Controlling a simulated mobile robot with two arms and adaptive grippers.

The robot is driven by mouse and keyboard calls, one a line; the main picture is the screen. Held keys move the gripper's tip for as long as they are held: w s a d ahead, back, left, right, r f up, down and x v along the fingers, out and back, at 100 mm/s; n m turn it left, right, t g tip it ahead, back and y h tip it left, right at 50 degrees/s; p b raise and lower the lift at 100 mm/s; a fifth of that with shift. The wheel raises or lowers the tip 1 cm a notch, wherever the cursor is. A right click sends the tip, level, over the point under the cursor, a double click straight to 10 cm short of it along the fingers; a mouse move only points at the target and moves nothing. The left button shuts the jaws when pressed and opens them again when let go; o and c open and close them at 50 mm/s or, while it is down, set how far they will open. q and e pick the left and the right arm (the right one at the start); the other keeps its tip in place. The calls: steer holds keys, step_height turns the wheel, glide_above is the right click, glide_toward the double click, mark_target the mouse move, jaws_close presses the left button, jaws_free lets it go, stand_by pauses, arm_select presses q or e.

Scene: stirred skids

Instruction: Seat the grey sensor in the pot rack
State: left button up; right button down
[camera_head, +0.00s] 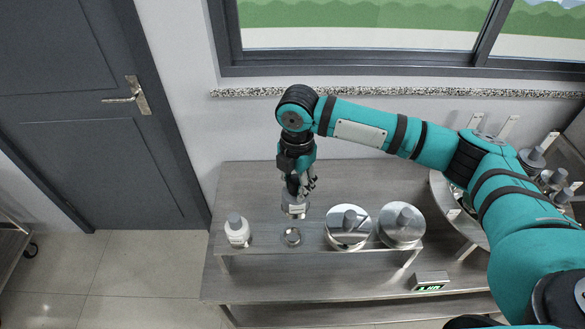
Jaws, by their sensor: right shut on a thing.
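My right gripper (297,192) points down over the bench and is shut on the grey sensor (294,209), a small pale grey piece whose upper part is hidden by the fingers. The pot rack (315,258) is a low raised metal shelf on the bench. My left gripper is not in view.
A small display (430,281) sits in front. A round holder (447,200) is partly behind my arm.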

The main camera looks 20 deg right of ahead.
mark_target(293, 200)
steer(key=n, duration=0.1)
steer(key=n+p, duration=0.1)
steer(key=n, duration=0.2)
steer(key=shift+w+a+r, duration=0.25)
steer(key=shift+w+a, duration=0.05)
steer(key=shift+a, duration=0.05)
steer(key=shift+f+n, duration=0.15)
steer(key=shift+n, duration=0.35)
steer(key=shift+f+b, duration=0.6)
steer(key=shift+b, duration=0.1)
steer(key=shift+w+r, duration=0.1)
steer(key=shift+r, duration=0.05)
steer(key=shift+f+b, duration=1)
steer(key=shift+f, duration=2.25)
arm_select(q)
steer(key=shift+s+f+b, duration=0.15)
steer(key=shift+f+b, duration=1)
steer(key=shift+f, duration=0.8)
arm_select(e)
steer(key=shift+f, duration=2.75)
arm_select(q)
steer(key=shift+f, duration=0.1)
arm_select(e)
steer(key=shift+f, duration=0.2)
